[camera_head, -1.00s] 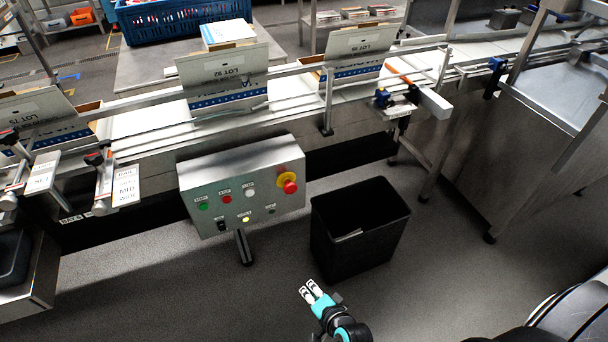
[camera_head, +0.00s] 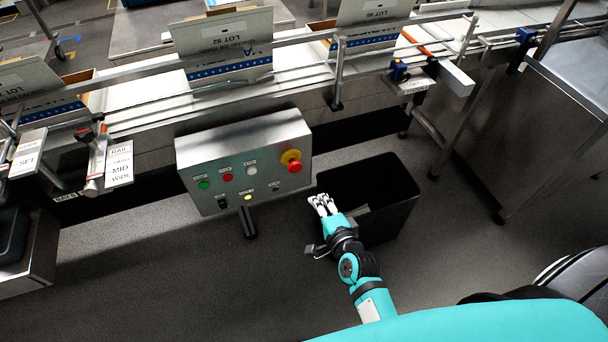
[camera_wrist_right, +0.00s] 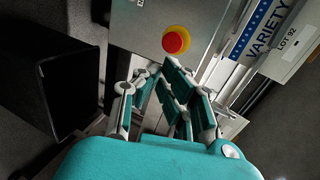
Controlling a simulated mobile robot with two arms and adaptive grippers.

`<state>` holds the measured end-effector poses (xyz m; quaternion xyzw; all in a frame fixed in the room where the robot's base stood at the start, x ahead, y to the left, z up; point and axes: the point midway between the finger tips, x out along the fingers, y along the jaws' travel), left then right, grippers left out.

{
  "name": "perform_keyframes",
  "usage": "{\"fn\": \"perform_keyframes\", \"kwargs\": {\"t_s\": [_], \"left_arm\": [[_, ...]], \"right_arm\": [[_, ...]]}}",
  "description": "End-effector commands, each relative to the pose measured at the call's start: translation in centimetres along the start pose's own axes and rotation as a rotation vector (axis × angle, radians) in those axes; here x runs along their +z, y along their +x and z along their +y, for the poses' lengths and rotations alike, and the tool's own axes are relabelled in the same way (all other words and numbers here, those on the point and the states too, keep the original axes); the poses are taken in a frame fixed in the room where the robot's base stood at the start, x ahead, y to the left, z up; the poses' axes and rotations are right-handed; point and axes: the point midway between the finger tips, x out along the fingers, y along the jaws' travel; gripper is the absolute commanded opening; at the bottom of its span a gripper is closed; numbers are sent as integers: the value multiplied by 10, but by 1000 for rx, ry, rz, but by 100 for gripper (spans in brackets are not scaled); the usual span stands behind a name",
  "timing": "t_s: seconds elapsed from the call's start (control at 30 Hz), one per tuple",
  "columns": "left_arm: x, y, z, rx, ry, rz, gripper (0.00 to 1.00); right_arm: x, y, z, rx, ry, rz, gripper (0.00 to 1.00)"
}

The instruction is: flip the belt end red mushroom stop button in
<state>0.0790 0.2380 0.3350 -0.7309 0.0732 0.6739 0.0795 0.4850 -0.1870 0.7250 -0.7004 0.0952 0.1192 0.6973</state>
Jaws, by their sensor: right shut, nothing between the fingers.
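The red mushroom stop button (camera_head: 294,167) sits on a yellow ring at the right end of the grey control box (camera_head: 240,190). In the right wrist view the button (camera_wrist_right: 173,41) shows beyond my fingers, on the edge of the box face. My right gripper (camera_head: 321,199) is below and a little right of the button, apart from it, in front of the black bin. Its fingers (camera_wrist_right: 165,95) are shut with nothing between them. Whether the button is pressed in or out cannot be told. My left gripper is not in view.
The black bin (camera_head: 398,215) stands on the floor right of the box, close behind my right gripper. The conveyor (camera_head: 150,111) with open cartons (camera_head: 228,45) runs behind the box. A green, a red and a white button sit on the same panel. The floor in front is clear.

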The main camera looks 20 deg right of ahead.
Motion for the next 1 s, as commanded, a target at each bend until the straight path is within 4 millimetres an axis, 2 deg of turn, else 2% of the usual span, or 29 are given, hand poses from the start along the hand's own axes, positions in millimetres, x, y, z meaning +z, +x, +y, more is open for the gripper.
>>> {"fn": "perform_keyframes", "kwargs": {"t_s": [0.3, 0.5, 0.7, 1.0], "left_arm": [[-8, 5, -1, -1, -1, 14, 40], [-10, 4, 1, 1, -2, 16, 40], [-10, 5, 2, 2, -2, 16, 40], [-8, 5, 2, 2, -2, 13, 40]], "right_arm": [[0, 70, 0, -2, 0, 0, 0], [0, 101, -8, -1, 0, 0, 0], [0, 115, -12, -1, -1, 1, 0], [0, 116, -12, 0, -1, 1, 0]]}}
